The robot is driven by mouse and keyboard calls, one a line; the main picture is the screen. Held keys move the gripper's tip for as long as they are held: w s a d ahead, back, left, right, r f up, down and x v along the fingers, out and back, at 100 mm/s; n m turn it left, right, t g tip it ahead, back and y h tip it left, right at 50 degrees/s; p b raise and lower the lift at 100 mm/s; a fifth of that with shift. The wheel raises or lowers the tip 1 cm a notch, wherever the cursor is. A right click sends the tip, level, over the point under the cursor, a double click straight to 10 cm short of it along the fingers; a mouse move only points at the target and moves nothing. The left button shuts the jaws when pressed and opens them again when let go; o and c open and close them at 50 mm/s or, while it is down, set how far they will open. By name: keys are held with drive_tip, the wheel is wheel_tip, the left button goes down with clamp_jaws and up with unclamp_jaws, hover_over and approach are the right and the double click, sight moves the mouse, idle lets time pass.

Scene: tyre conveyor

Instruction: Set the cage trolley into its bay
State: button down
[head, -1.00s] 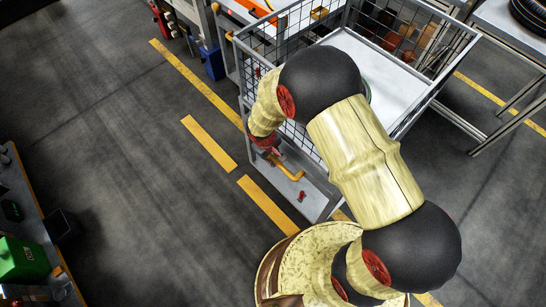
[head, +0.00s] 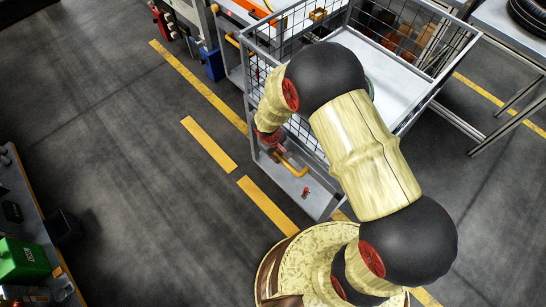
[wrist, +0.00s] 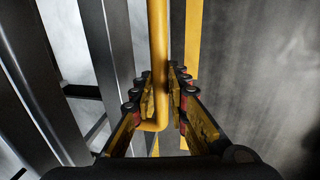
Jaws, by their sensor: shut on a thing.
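The cage trolley (head: 252,98) is a grey metal frame with mesh sides, a light upper shelf and a lower deck. It stands upright in the head view, partly hidden behind my arm. Its yellow handle (head: 291,168) sticks out on the near left side. My gripper (head: 270,140) is at this handle. In the wrist view my gripper (wrist: 163,82) is shut on the upright yellow handle bar (wrist: 158,40). Yellow floor strips (head: 208,143) run along the trolley's left side. I cannot tell which floor area is the bay.
A bench with a green box (head: 22,260) stands at the lower left. A blue bin (head: 212,64) and other equipment stand at the top. A metal table with a tyre (head: 528,18) is at the upper right. The floor left of the yellow strips is clear.

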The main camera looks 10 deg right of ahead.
drive_tip(key=w+d+p, duration=0.2)
drive_tip(key=w+d, duration=0.6)
drive_tip(key=d, duration=0.4)
drive_tip(key=w+d+p, duration=0.3)
drive_tip(key=w+d, duration=0.6)
drive_tip(key=d, duration=0.4)
drive_tip(key=shift+d, duration=0.15)
drive_tip(key=c, duration=1.9)
unclamp_jaws()
drive_tip(key=shift+w+d, duration=0.1)
drive_tip(key=shift+o, duration=0.9)
drive_tip(key=r, duration=0.4)
drive_tip(key=s+a+r, duration=0.1)
drive_tip(key=r, duration=0.2)
drive_tip(key=a+r, duration=0.1)
drive_tip(key=r, duration=0.3)
drive_tip(key=shift+s+r, duration=0.2)
drive_tip(key=shift+r, duration=0.15)
